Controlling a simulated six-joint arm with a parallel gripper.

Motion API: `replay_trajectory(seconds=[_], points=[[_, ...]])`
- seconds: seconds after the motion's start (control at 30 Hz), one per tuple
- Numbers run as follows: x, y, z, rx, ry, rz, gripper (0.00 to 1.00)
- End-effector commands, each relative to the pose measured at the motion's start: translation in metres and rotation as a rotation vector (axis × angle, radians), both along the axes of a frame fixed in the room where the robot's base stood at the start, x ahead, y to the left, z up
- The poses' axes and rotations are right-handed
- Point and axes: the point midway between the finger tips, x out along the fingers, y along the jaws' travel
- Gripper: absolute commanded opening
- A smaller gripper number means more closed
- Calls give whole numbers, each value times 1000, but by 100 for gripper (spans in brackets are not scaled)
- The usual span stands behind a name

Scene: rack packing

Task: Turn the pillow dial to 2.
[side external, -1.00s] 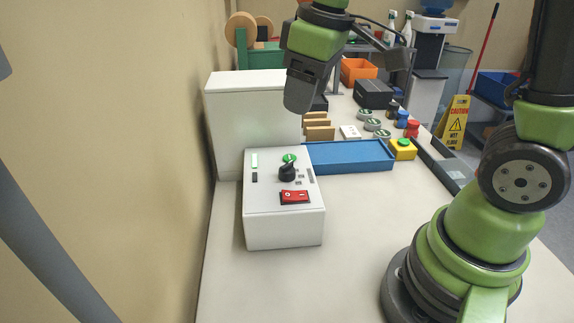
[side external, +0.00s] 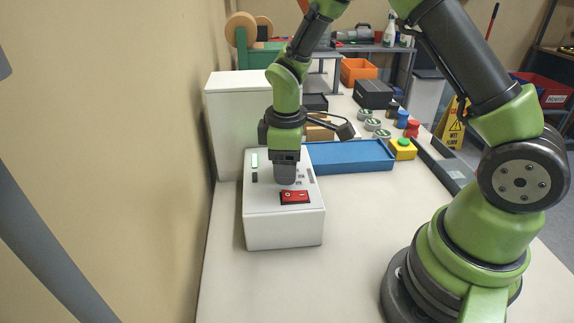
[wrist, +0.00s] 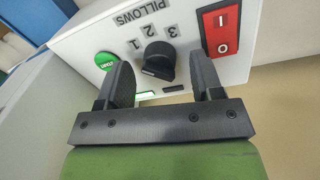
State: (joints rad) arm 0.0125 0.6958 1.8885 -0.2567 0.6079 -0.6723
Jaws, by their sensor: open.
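The pillow dial (wrist: 158,60) is a black knob on the white control box (side external: 285,228). In the wrist view the label PILLOWS and the numbers 1, 2 and 3 show beside it. I cannot tell surely which number its pointer marks. My gripper (wrist: 162,68) is open, with one finger on each side of the dial in that view; I cannot tell whether either touches it. In the side view my gripper (side external: 285,178) points down over the box top and hides the dial.
A green START button (wrist: 106,61) and a red rocker switch (wrist: 221,33) sit either side of the dial; the switch also shows in the side view (side external: 295,198). A white cabinet (side external: 235,120) stands behind the box. A blue tray (side external: 350,156) and a yellow button box (side external: 403,150) lie to the right.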

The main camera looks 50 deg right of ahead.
Motion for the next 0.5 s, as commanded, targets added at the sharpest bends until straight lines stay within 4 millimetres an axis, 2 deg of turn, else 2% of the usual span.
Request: replay_trajectory(seconds=[0.13,0.37,0.4,0.5], points=[[0,0,-9,0,1,-2,60],[0,-1,-10,1,-1,-2,60],[0,-1,-10,1,-1,-2,58],[0,0,-9,1,-1,-2,35]])
